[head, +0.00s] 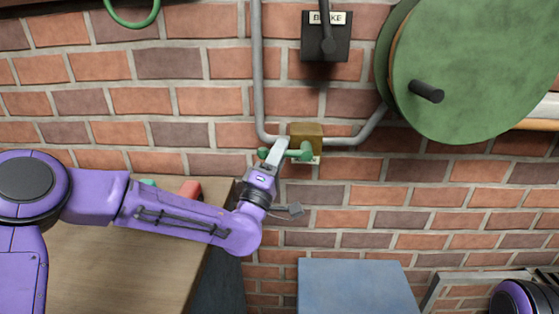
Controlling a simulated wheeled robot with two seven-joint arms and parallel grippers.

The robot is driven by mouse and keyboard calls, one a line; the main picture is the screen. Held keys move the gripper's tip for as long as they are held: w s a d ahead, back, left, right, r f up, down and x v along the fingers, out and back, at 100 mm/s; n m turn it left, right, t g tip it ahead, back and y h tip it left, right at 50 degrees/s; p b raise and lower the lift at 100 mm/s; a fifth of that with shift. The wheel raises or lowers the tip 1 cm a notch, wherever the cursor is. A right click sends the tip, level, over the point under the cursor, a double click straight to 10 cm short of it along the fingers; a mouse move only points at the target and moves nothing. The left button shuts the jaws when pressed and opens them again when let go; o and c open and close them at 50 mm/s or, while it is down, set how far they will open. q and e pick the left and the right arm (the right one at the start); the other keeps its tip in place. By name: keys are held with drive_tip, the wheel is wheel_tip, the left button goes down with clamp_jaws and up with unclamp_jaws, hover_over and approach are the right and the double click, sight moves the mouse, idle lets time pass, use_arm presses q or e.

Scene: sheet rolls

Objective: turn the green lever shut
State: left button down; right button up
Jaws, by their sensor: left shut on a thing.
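The green lever (303,151) sits on a brass valve body (306,135) in a grey pipe on the brick wall, near the middle of the head view. It lies roughly level, pointing left from the valve. My left gripper (279,150) reaches up from below and is shut on the lever's left part. The fingers hide some of the lever. My right gripper is not in view; only a purple part of my right arm shows at the bottom right corner.
A large green wheel (475,70) with a black handle (426,92) stands at the upper right. A black box labelled BRAKE (340,45) is above the valve. A wooden bench (120,265) is at lower left, holding a red object (190,188). A blue-grey panel (355,288) is below.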

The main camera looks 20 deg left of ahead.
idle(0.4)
use_arm(q)
drive_tip(key=c, duration=1.1)
unclamp_jaws()
drive_tip(key=shift+a, duration=0.1)
drive_tip(key=shift+o, duration=0.2)
wheel_tip(320, 180, up, 4)
drive_tip(key=shift+s+f+p, duration=0.1)
drive_tip(key=shift+s+p, duration=0.05)
drive_tip(key=shift+p, duration=0.25)
drive_tip(key=s+d+r, duration=0.3)
drive_tip(key=s+r, duration=0.6)
drive_tip(key=s, duration=0.4)
drive_tip(key=shift+s+d+p, duration=0.2)
drive_tip(key=shift+p, duration=0.1)
